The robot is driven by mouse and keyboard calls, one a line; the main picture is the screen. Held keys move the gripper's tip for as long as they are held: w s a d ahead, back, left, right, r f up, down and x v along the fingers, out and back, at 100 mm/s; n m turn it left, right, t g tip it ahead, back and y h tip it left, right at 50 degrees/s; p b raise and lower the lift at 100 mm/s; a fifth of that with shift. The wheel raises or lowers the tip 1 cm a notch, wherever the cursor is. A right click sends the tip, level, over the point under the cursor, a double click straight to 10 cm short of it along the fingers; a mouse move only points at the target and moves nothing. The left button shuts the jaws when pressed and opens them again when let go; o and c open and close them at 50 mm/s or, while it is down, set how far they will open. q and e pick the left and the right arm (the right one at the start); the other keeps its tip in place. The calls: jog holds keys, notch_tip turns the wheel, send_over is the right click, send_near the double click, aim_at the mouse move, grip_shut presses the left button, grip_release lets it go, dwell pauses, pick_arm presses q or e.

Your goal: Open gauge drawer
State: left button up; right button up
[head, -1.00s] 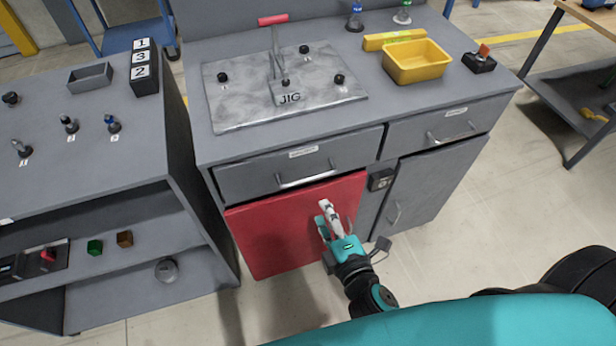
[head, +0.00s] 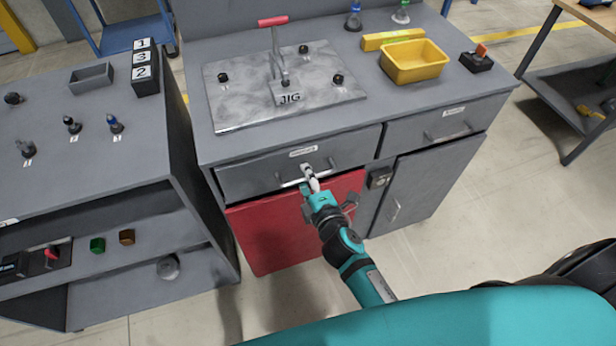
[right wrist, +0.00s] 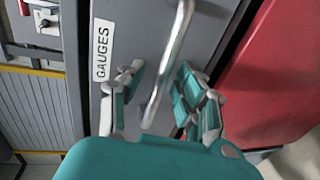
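The gauge drawer (head: 245,181) is the grey left drawer of the workbench, above a red panel. It looks closed. In the right wrist view, its front (right wrist: 135,35) carries a "GAUGES" label (right wrist: 102,40) and a silver bar handle (right wrist: 167,60). My right gripper (head: 309,177) is at this handle in the head view and hides its middle. In the right wrist view, the fingers of my right gripper (right wrist: 160,82) are apart, one on each side of the handle. Gaps show between both fingers and the bar. My left gripper is not in view.
A second drawer (head: 410,134) is to the right, above a grey cabinet door (head: 430,185). The red panel (head: 270,235) is directly below the gauge drawer. The jig plate (head: 235,100) and a yellow bin (head: 412,72) stand on the bench top. A grey shelf unit (head: 80,190) is at the left.

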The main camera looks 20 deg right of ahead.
grip_shut()
dwell(0.5)
